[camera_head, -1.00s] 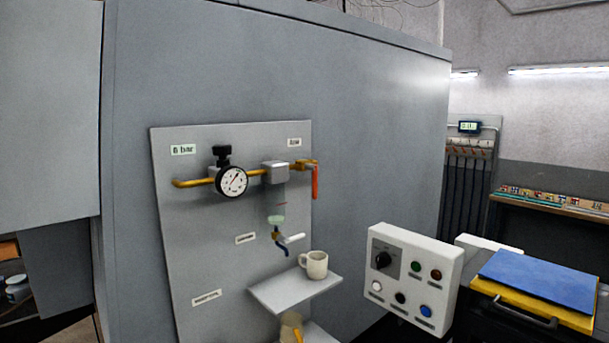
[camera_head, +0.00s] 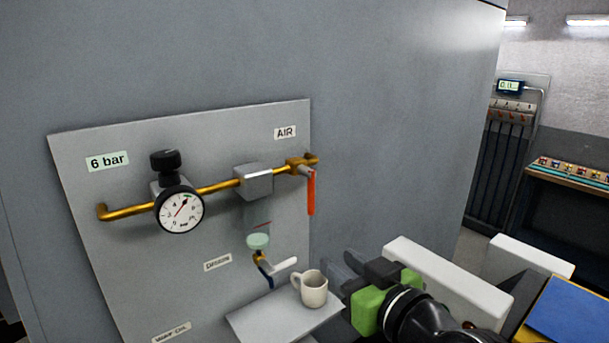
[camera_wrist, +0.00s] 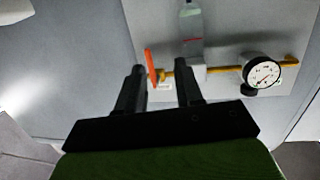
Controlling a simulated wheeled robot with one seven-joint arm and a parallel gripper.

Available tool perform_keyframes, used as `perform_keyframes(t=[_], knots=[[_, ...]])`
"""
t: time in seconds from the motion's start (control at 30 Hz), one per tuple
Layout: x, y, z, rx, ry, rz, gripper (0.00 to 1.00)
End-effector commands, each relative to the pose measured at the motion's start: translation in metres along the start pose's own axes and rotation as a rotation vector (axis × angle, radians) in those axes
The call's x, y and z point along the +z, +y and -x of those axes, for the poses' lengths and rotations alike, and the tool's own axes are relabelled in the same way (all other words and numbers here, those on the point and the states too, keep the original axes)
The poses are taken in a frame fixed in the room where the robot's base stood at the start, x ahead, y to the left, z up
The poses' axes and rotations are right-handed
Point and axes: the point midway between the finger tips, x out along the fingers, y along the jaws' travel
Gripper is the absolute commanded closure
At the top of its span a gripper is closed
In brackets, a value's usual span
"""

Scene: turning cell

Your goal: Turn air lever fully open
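The air lever (camera_head: 311,192) is a red-orange handle hanging straight down from a brass valve at the right end of the brass pipe, below the AIR label (camera_head: 285,132). In the wrist view the lever (camera_wrist: 151,68) shows beyond the fingers, between them and nearer the left one. My gripper (camera_wrist: 160,80) has its two dark fingers apart with nothing between them. In the head view my gripper (camera_head: 352,272) is low and right of the lever, beside the mug, and apart from the lever.
A mug (camera_head: 312,289) stands on a small shelf (camera_head: 262,320) below the valve. A round gauge (camera_head: 180,210) and a filter unit (camera_head: 254,180) sit along the pipe. A white-handled drain tap (camera_head: 281,265) sticks out below. A white box (camera_head: 447,283) stands behind my arm.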

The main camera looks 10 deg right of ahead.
Motion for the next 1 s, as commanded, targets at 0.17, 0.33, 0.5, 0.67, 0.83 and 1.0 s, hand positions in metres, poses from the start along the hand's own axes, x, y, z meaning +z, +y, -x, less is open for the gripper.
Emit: perform_keyframes(t=[0.17, 0.33, 0.5, 0.67, 0.83, 1.0], knots=[[-0.041, 0.025, 0.005, 0.058, 0.153, -0.003, 0.64], [-0.046, 0.026, -0.02, 0.053, 0.154, -0.004, 0.64], [-0.054, 0.028, -0.063, 0.051, 0.152, -0.005, 0.64], [-0.061, 0.029, -0.103, 0.049, 0.153, -0.005, 0.64], [-0.066, 0.031, -0.136, 0.052, 0.155, -0.004, 0.64], [-0.066, 0.032, -0.149, 0.054, 0.156, -0.002, 0.64]])
